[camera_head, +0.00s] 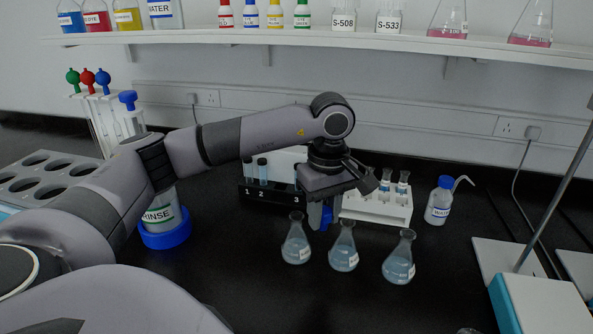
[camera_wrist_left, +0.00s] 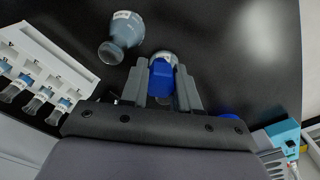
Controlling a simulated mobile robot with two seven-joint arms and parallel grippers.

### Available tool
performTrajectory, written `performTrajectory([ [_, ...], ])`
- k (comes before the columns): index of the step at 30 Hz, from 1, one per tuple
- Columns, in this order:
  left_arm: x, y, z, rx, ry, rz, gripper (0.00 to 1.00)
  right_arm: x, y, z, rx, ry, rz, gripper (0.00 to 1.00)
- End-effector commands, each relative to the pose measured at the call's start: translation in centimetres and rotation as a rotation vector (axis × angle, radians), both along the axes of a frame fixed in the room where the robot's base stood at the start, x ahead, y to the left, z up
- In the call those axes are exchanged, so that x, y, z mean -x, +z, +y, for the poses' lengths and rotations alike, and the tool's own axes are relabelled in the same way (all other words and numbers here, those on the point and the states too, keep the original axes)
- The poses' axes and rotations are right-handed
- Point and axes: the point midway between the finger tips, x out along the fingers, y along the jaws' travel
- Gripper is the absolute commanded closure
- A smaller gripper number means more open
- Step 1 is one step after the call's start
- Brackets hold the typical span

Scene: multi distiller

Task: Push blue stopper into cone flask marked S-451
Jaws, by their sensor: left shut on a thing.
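My left gripper (camera_head: 322,216) is shut on a blue stopper (camera_wrist_left: 162,78), which sits between the fingers (camera_wrist_left: 162,86) in the left wrist view. Three cone flasks with pale blue-grey liquid stand upright on the black bench: a left one (camera_head: 296,246), a middle one (camera_head: 343,252) and a right one (camera_head: 398,264). In the head view the gripper is behind the left and middle flasks. The wrist view shows one flask (camera_wrist_left: 125,30) left of the fingers and a pale rim partly hidden behind the stopper. Whether they touch I cannot tell. The flask labels are too small to read.
A white rack with vials (camera_head: 375,209) stands right of the gripper, and a black tube rack (camera_head: 268,194) behind it. A wash bottle (camera_head: 439,202) is further right. A rinse bottle (camera_head: 163,215) stands left under my arm. The front middle bench is clear.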

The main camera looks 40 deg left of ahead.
Motion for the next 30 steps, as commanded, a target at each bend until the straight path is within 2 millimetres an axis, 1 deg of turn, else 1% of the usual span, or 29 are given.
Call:
performTrajectory([
  [1,-0.2,0.9,1.2,0.001,0.110,-0.003,0.97,0.0,0.4,0.0,0.000,0.000,0.000,0.57],
  [6,-0.5,2.8,4.3,0.007,0.465,-0.006,0.97,0.0,0.9,0.0,0.001,-0.001,0.000,0.57],
  [9,-0.4,3.7,5.7,0.011,0.628,-0.005,0.97,0.0,1.1,0.0,0.001,-0.001,0.000,0.57],
  [12,-0.4,4.3,6.7,0.014,0.743,-0.006,0.97,0.0,1.2,0.0,0.001,-0.001,0.000,0.57],
  [15,-0.4,4.6,7.3,0.017,0.811,-0.005,0.97,0.0,1.2,0.0,0.001,-0.001,0.000,0.57],
  [20,-0.4,4.5,7.5,0.017,0.841,-0.004,0.97,0.0,1.0,0.0,0.001,-0.001,0.000,0.57],
  [26,-0.4,3.3,7.5,0.017,0.839,-0.004,0.97,0.0,0.1,0.0,0.001,-0.001,0.000,0.57],
  [30,-0.4,2.0,7.5,0.017,0.838,-0.004,0.97,0.0,-0.9,0.0,0.001,-0.001,0.000,0.57],
])
